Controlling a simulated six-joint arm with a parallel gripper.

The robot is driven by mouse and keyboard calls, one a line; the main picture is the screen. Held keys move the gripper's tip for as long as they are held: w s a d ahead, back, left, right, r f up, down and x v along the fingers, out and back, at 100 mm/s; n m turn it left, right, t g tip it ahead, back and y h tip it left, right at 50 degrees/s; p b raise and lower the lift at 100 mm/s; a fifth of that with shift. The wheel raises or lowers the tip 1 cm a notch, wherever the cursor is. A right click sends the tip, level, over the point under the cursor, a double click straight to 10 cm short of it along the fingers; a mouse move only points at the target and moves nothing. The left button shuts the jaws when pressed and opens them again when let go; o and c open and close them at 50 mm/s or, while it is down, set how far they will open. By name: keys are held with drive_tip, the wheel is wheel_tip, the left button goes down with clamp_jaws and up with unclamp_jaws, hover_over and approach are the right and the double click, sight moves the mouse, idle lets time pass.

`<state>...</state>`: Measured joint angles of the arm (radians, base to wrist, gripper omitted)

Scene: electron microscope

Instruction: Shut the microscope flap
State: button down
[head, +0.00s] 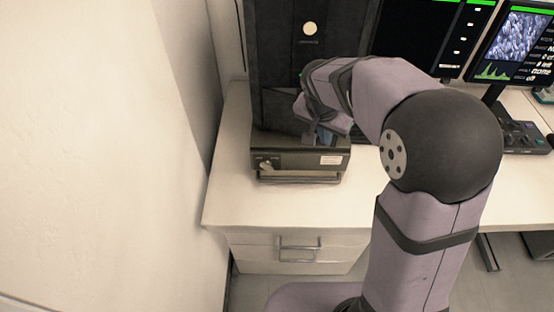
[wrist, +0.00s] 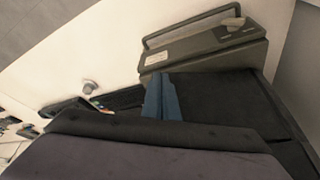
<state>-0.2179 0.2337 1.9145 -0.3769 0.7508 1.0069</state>
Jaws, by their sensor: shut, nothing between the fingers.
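The microscope (head: 283,60) is a tall dark body at the back left of the white desk, in the head view. A low dark front unit with a bar handle (head: 300,179) stands out from its base; I take it as the flap. It carries a small knob and a pale label, and also shows at the top of the wrist view (wrist: 205,50). It appears to stand forward of the body. My gripper (head: 327,130) is over its top, right of middle. Its blue fingers (wrist: 162,97) are shut and empty. Whether they touch it is unclear.
A wall (head: 130,130) closes in on the left. Monitors (head: 520,40) and a control panel (head: 522,137) stand on the right. The desk strip (head: 280,212) in front of the handle is clear, with a drawer (head: 298,245) below.

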drive_tip(key=shift+n, duration=0.6)
drive_tip(key=w+d, duration=0.2)
drive_tip(key=w, duration=0.1)
drive_tip(key=w+p, duration=0.1)
drive_tip(key=w, duration=0.1)
drive_tip(key=shift+w+d, duration=0.2)
drive_tip(key=shift+d, duration=0.2)
drive_tip(key=shift+w+d, duration=0.25)
drive_tip(key=shift+w, duration=0.4)
drive_tip(key=shift+w+r, duration=0.15)
drive_tip(key=s+a+r+b, duration=0.1)
drive_tip(key=s+r+b, duration=0.3)
drive_tip(key=s+r, duration=0.4)
drive_tip(key=shift+a+r, duration=0.3)
drive_tip(key=shift+r, duration=0.25)
